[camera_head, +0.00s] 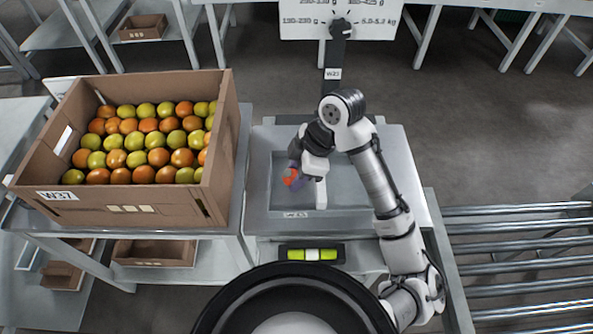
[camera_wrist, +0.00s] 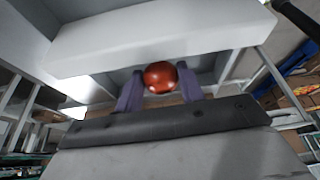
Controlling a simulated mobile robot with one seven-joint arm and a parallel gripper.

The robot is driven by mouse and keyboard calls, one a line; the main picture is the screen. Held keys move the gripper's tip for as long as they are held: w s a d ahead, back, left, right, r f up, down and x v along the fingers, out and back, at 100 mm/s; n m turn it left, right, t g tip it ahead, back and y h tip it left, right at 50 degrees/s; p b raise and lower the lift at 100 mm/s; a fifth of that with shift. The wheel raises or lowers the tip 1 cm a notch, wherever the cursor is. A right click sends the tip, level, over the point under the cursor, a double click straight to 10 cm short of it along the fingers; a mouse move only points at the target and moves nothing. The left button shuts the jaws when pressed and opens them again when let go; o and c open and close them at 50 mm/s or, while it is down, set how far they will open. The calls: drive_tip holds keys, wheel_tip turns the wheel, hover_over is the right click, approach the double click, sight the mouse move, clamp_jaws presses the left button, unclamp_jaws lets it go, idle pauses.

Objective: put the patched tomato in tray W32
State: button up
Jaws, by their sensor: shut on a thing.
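My gripper (camera_head: 297,172) is shut on a red tomato (camera_head: 290,177). In the wrist view the tomato (camera_wrist: 160,76) sits between the two purple fingers of my gripper (camera_wrist: 159,84); it looks glossy red, and no patch can be made out. In the head view it is over the left part of a grey sunken tray (camera_head: 283,201) in the middle bench. I cannot tell whether the tomato touches the tray floor. A small label (camera_head: 296,215) on the tray's front edge is too blurred to read surely. My arm hides part of the tray's right side.
A cardboard box (camera_head: 120,213) marked W37, full of green and orange tomatoes, stands left of the tray. A post (camera_head: 334,56) with a W23-like label rises behind. A roller conveyor (camera_head: 520,255) lies right.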

drive_tip(key=shift+f+b, duration=0.6)
drive_tip(key=shift+f, duration=0.05)
idle(0.4)
drive_tip(key=o, duration=0.8)
drive_tip(key=c, duration=0.3)
drive_tip(key=shift+r, duration=0.15)
drive_tip(key=shift+r+p, duration=2.9)
drive_tip(key=shift+r, duration=0.5)
